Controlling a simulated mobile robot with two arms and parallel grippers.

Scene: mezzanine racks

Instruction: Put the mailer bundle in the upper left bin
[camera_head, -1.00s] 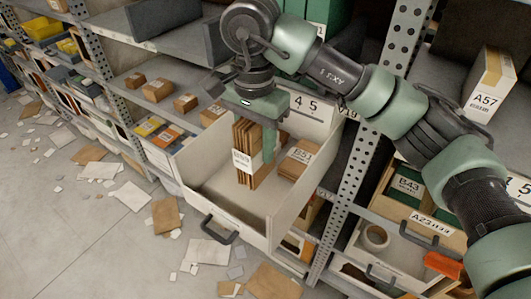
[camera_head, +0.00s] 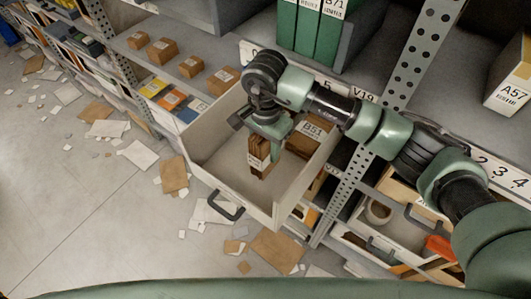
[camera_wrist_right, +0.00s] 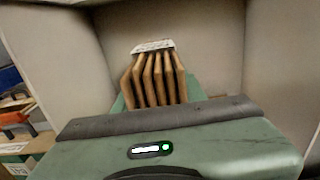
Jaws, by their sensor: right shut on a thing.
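The mailer bundle (camera_head: 258,160) is a row of brown mailers standing on edge with a white label. My right gripper (camera_head: 274,145) is shut on it from above and holds it roughly upright inside the pale pulled-out bin (camera_head: 243,199). Whether its lower edge touches the bin floor I cannot tell. In the right wrist view the bundle (camera_wrist_right: 155,80) stands out beyond the green gripper body, between the bin's pale walls (camera_wrist_right: 218,40). My left gripper is not in view.
A brown box labelled B51 (camera_head: 312,132) sits at the right inside the bin. A perforated rack post (camera_head: 343,195) stands right of it. A lower drawer with a tape roll (camera_head: 378,212) is at the right. Loose papers (camera_head: 173,174) litter the floor at left.

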